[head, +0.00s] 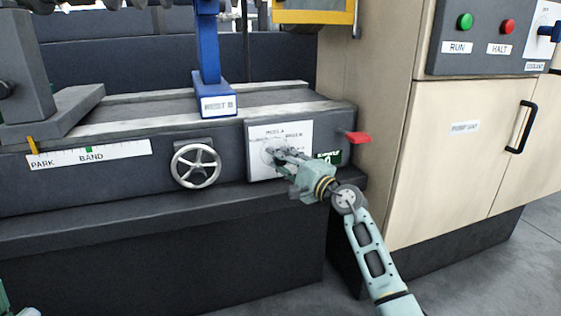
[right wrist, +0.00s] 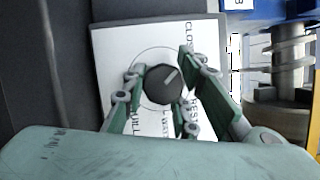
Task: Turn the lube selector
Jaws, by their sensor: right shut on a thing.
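The selector is a round dark knob (right wrist: 160,88) on a white printed plate (right wrist: 115,45) in the right wrist view. Its pale pointer line slants toward the upper right. The plate (head: 257,171) also shows on the front of the dark machine in the head view, where my gripper hides the knob. My right gripper (head: 280,157) reaches in from the lower right, with its fingers at the plate. In the right wrist view its fingers (right wrist: 162,80) lie on either side of the knob, shut on it. My left gripper does not show clearly.
A handwheel (head: 196,166) sits left of the plate. A pale cabinet (head: 388,170) stands at right, with a panel (head: 490,45) of green and red buttons above.

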